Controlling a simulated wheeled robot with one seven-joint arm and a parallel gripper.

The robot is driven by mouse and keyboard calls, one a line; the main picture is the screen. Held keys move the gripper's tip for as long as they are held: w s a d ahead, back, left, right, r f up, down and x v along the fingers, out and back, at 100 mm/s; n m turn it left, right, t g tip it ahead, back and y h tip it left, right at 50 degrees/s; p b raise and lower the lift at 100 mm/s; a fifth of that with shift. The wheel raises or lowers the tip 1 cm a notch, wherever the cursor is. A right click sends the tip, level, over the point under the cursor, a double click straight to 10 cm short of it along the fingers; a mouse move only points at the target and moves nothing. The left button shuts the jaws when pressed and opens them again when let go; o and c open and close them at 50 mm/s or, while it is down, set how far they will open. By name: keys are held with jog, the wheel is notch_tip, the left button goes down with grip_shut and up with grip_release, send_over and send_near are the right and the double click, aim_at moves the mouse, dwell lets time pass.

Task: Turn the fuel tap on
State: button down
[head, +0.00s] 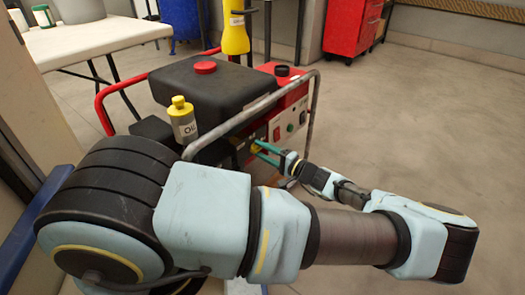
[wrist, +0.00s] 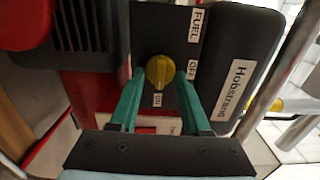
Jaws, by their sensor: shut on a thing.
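The fuel tap is a yellow knob (wrist: 160,71) on a dark panel in the wrist view. A FUEL label (wrist: 195,25) is above right of it, an OFF label (wrist: 192,69) at its right and an ON label (wrist: 158,99) just below. The knob's ridge runs roughly up and down in that view, toward the ON label. My gripper (wrist: 159,77) has its green fingers on either side of the knob, shut on it. In the head view my gripper (head: 264,153) reaches the generator's front panel, and the knob (head: 256,147) is partly hidden.
The generator has a black tank with a red cap (head: 205,67) and a grey tube frame (head: 314,100). A yellow-capped oil bottle (head: 183,120) stands at its left, close to my arm. A white table (head: 95,38) is behind left. Open floor lies to the right.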

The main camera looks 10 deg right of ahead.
jog(key=shift+c, duration=1.9)
grip_release()
jog(key=shift+d, duration=0.1)
jog(key=v, duration=1)
jog(key=shift+s+d, duration=0.25)
jog(key=shift+s, duration=0.05)
